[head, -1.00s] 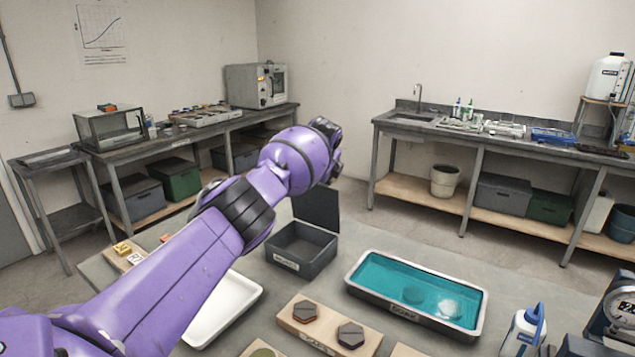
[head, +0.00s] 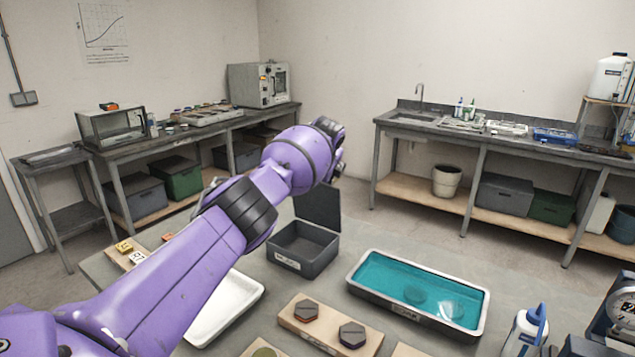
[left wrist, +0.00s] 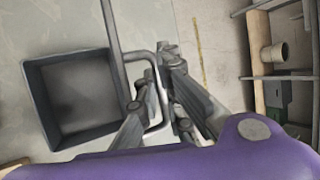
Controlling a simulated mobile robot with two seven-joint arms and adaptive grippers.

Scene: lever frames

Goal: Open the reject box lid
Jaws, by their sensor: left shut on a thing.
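The reject box (head: 303,262) is a dark grey open-topped box with a white label, on the table in the middle of the head view. Its lid (head: 319,204) stands up at the box's back edge, and the inside is exposed. In the left wrist view the empty-looking box (left wrist: 42,105) lies at left, with the lid (left wrist: 113,40) almost edge-on beside it. My left gripper (left wrist: 157,75) is shut on the lid's bent bar handle (left wrist: 136,56). In the head view its fingers are hidden behind my purple wrist. My right gripper is not in view.
A teal-filled tray (head: 362,299) stands right of the box and a white tray (head: 258,290) to its left. A wooden block (head: 290,321) with dark hexagonal pieces lies in front. A wash bottle (head: 524,334) stands at the right. Floor is clear behind the table.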

